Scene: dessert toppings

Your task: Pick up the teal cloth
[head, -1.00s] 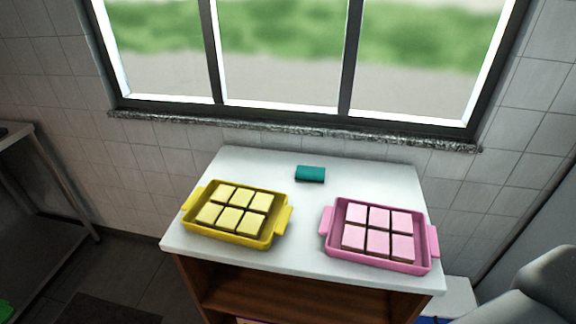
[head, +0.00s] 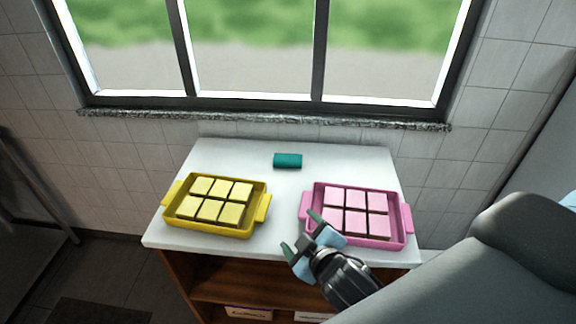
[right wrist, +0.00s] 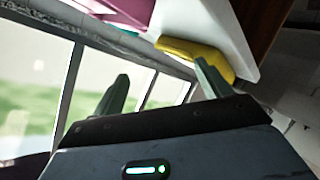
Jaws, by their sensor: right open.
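The teal cloth (head: 288,161) is a small folded block lying on the white tabletop, near its back edge, in the head view. A bit of teal also shows at the edge of the pink tray in the right wrist view (right wrist: 128,34). My right gripper (head: 300,232) is open and empty. In the head view it shows over the front of the table, by the left front corner of the pink tray, well in front of the cloth. Its two fingers show apart in the right wrist view (right wrist: 165,85). My left gripper is not in view.
A yellow tray (head: 178,213) with several yellow dessert squares stands at the left of the white table (head: 270,246). A pink tray (head: 399,235) with several pink squares stands at the right. The tabletop between the trays and around the cloth is clear. A window and tiled wall rise behind.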

